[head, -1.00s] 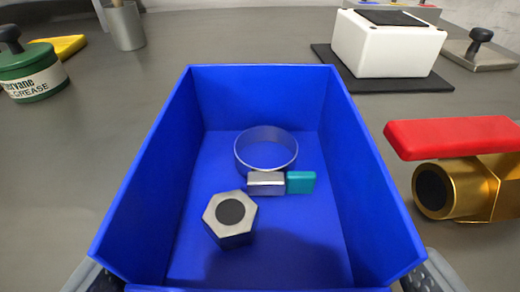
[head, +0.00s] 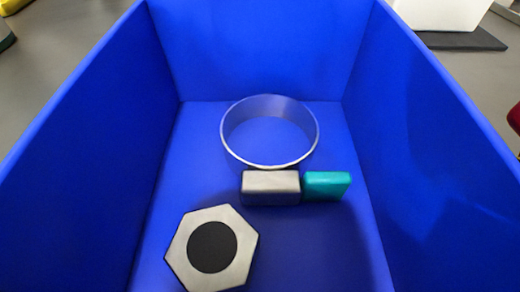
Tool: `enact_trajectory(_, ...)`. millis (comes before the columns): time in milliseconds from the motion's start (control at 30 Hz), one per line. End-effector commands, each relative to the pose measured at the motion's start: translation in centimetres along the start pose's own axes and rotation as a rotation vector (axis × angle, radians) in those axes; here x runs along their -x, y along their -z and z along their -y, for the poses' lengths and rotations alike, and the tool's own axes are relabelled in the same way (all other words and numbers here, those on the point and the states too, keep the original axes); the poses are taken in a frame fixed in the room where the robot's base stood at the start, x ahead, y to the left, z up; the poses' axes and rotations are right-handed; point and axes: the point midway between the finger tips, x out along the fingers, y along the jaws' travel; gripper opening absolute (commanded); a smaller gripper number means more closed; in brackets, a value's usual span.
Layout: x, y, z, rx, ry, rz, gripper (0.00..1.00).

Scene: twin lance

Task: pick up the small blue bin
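The small blue bin (head: 260,50) fills most of the head view, open side toward the camera. Its left wall, right wall and far wall show; its near wall is out of the frame. Inside lie a hex nut (head: 212,248) with a dark centre, a thin silver ring (head: 270,160), a small silver block (head: 270,188) and a teal block (head: 326,186) beside it. My gripper is out of the frame now, so whether it touches the bin cannot be seen.
A white block (head: 438,12) on a dark mat (head: 462,40) stands behind the bin at the upper right. A red edge (head: 515,118) shows at the far right. A strip of grey table (head: 60,50) is bare at the upper left.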

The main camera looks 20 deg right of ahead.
Motion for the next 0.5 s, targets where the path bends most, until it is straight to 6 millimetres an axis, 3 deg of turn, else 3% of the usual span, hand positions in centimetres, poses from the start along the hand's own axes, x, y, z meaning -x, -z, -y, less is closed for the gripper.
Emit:
enact_trajectory(33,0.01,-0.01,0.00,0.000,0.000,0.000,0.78)
enact_trajectory(100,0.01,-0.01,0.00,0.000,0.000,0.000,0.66)
enact_trajectory(500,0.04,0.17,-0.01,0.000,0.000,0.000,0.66)
